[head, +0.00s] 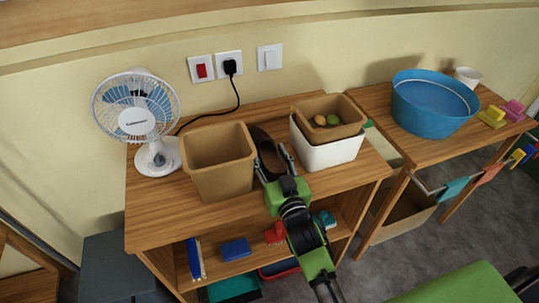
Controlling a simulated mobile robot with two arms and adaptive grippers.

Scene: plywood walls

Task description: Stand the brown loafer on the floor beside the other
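A dark brown loafer (264,142) lies on the top of a wooden shelf unit, in the gap between a tan bin and a white box. My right gripper (271,157) reaches over the shelf top from the front. Its two fingers stand apart, one on each side of the loafer's near end. I cannot see clearly whether they touch it. The near part of the loafer is partly hidden by the gripper. I do not make out a second loafer in this view. My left gripper is not in view.
The tan bin (219,165) and white box (330,153) flank the gripper closely. A fan (137,118) stands at the left. A blue basin (432,115) sits on the right table. Grey floor (425,245) shows at the lower right. The lower shelf holds small items.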

